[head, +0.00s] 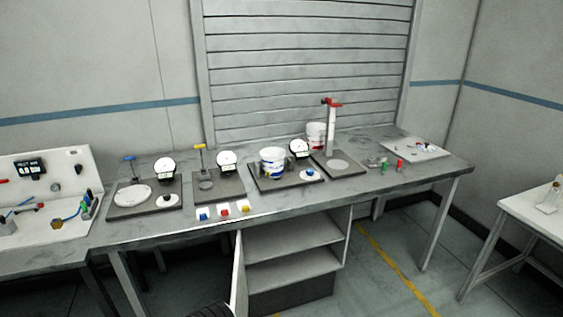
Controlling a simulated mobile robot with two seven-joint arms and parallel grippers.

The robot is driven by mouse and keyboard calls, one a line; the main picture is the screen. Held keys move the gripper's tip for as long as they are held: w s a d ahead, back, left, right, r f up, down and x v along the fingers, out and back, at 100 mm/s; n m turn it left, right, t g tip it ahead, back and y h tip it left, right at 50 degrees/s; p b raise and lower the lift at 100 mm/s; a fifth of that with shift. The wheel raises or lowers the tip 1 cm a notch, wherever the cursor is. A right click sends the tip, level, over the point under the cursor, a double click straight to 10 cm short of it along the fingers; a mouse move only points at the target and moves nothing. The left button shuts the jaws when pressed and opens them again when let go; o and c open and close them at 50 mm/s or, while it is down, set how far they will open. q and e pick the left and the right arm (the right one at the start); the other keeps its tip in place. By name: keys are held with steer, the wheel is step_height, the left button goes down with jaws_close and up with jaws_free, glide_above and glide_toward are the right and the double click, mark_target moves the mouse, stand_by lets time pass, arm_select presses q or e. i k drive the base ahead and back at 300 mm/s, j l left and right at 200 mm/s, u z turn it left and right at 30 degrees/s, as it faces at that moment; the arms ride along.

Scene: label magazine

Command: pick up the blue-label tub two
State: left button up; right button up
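A white tub with a blue label (272,162) stands upright on the third dark plate from the left on the long grey bench. A second white tub with red marking (316,136) stands farther back, partly hidden by a white post. I cannot read any number on either tub. Neither of my grippers is in view.
The bench (225,222) also carries several dark plates with dials, a post with a red top (331,128), and blue, red and yellow buttons (224,212) at the front edge. A white tray (415,149) lies at right. Open shelves (290,238) are below. A white table (540,215) stands right.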

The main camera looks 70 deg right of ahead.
mark_target(273, 163)
steer(key=k+l, duration=0.1)
steer(key=l, duration=0.35)
steer(key=k+l, duration=0.1)
steer(key=l, duration=0.3)
steer(key=k+l, duration=0.1)
steer(key=l, duration=0.35)
steer(key=k+l, duration=0.1)
steer(key=l, duration=0.3)
steer(key=k+l, duration=0.1)
steer(key=l, duration=0.35)
